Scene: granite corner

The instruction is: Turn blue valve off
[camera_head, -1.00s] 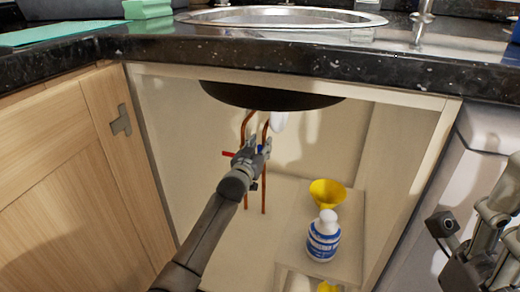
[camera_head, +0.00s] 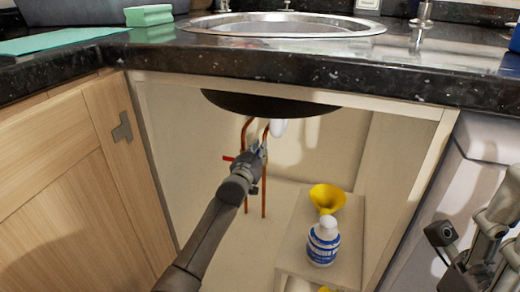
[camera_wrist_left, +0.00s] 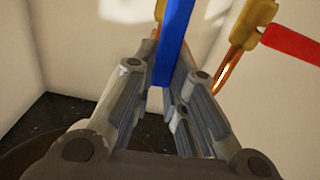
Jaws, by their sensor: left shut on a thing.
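The blue valve handle (camera_wrist_left: 175,40) stands between the fingers of my left gripper (camera_wrist_left: 170,75) in the left wrist view, running up and down in the picture. The fingers are shut on it. In the head view my left gripper (camera_head: 257,152) reaches into the cabinet under the sink and largely hides the blue handle. The red valve handle (camera_head: 228,158) sticks out to the left of the gripper; it also shows at the upper right of the left wrist view (camera_wrist_left: 292,44). My right gripper (camera_head: 465,265) is partly visible at the right edge, outside the cabinet; its fingers are unclear.
Copper pipes (camera_head: 264,200) run down behind my left gripper. A yellow funnel (camera_head: 327,197) and a white and blue bottle (camera_head: 323,243) stand on a low box at the right. The sink bowl (camera_head: 270,104) hangs above. A wooden door (camera_head: 65,185) is at the left.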

